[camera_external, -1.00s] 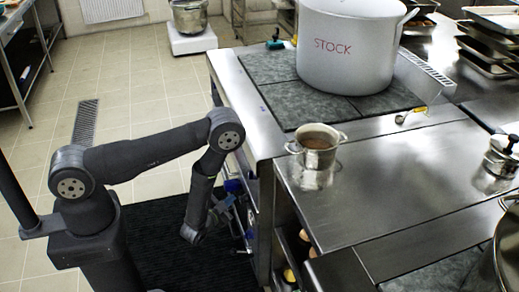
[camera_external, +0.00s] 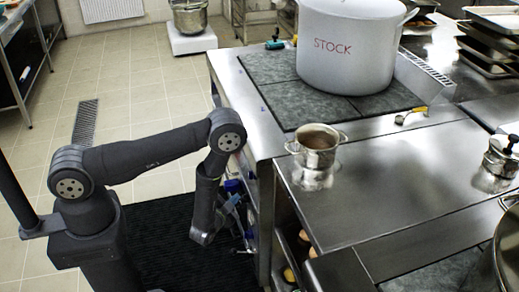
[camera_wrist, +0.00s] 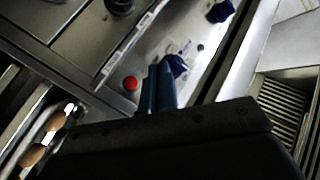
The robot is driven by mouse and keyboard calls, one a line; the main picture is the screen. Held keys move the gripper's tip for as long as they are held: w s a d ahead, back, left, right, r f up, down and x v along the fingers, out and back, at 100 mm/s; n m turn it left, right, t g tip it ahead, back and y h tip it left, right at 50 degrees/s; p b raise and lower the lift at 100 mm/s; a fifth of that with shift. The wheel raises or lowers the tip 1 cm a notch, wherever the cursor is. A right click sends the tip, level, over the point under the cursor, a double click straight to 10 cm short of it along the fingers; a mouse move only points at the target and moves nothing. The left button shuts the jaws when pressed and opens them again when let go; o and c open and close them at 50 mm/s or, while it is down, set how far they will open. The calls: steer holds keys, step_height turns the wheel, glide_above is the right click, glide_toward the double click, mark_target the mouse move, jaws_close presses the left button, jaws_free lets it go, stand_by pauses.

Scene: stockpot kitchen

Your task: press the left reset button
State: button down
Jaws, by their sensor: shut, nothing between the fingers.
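A round red button (camera_wrist: 131,83) shows on the metal front panel in the wrist view, left of my fingertips. It is the only red button I can make out, and I cannot tell whether it is the left one. My gripper (camera_wrist: 159,68) is shut and empty, its two blue fingers side by side, apart from the button in the picture. In the external view my gripper (camera_external: 232,204) hangs beside the stove's front face, below the counter edge. The button cannot be made out there.
Blue knobs (camera_wrist: 220,11) stick out of the panel, one (camera_wrist: 177,65) close to my fingertips. The stockpot (camera_external: 345,48) stands on the stove top, and a small pot (camera_external: 317,155) stands near the counter edge. A dark mat (camera_external: 180,240) covers the floor below.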

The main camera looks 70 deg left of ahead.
steer(key=shift+w, duration=2.6)
steer(key=shift+w, duration=0.1)
steer(key=shift+w, duration=0.3)
steer(key=shift+w, duration=0.65)
stand_by(0.7)
steer(key=shift+s, duration=0.1)
stand_by(0.4)
steer(key=shift+s, duration=0.95)
steer(key=shift+s, duration=0.1)
steer(key=shift+s, duration=2.4)
